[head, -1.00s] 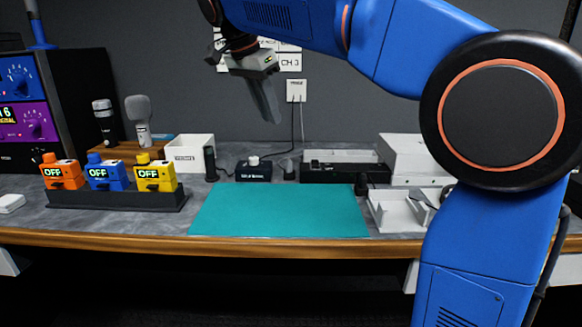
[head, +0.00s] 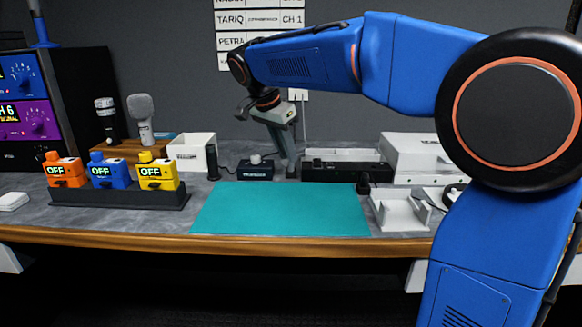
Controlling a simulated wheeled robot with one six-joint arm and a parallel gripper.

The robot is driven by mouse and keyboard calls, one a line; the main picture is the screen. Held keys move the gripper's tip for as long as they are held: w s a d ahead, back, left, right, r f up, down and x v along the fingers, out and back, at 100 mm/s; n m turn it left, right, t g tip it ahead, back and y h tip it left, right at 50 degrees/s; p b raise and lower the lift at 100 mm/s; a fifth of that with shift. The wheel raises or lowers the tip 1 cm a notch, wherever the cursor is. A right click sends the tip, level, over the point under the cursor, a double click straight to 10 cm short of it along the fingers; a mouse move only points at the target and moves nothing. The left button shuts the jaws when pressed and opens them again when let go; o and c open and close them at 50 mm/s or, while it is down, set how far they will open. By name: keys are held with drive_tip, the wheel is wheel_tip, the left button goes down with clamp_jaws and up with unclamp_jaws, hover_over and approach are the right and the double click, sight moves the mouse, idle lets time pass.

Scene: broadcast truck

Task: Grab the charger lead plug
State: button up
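My gripper (head: 289,162) points down at the back of the counter, just behind the teal mat, seen side-on. Its fingers overlap in this view, so I cannot tell whether they are open or shut. A small dark piece (head: 291,174) shows at the fingertips, where a small upright plug-like item stood in the earlier view. It looks like the charger lead plug, but the fingers hide most of it. I cannot tell whether they touch it. A thin cable runs down the wall from the outlet (head: 298,95) behind the gripper.
A small black box with a knob (head: 255,170) stands left of the gripper, and a long black charger unit (head: 345,171) close on its right. The teal mat (head: 280,210) is clear. Three OFF-marked packs (head: 108,172) stand left; a white cradle (head: 397,212) sits right.

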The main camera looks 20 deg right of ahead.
sight(291, 167)
drive_tip(key=shift+x, duration=1.3)
drive_tip(key=shift+c, duration=0.6)
clamp_jaws()
drive_tip(key=shift+r, duration=0.1)
